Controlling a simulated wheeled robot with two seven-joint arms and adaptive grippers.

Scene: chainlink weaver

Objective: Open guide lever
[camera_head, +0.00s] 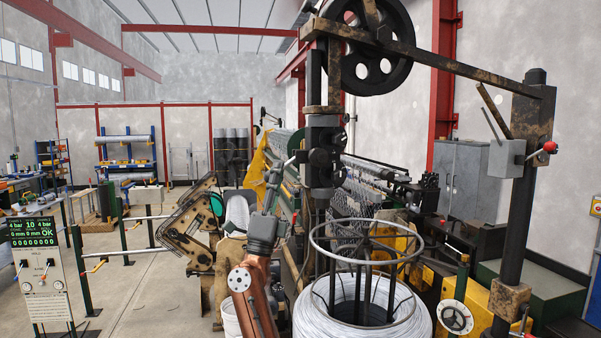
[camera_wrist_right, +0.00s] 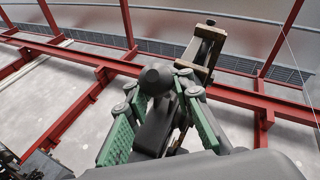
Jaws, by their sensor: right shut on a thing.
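A dark lever with a rounded black knob (camera_wrist_right: 157,78), which I take to be the guide lever, stands between the green-padded fingers of my right gripper (camera_wrist_right: 160,110) in the right wrist view. The gripper is shut on it. In the head view my right arm rises from the bottom centre, and my right gripper (camera_head: 272,178) is small and high beside the dark guide roller unit (camera_head: 325,152) on the machine's post. The lever cannot be made out clearly there. My left gripper is not in view.
A white wire coil (camera_head: 345,318) under a round metal frame stands just right of my right arm. A large black wheel (camera_head: 375,45) hangs above. A control panel (camera_head: 38,265) stands at the left. Open floor (camera_head: 140,295) lies between the panel and my arm.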

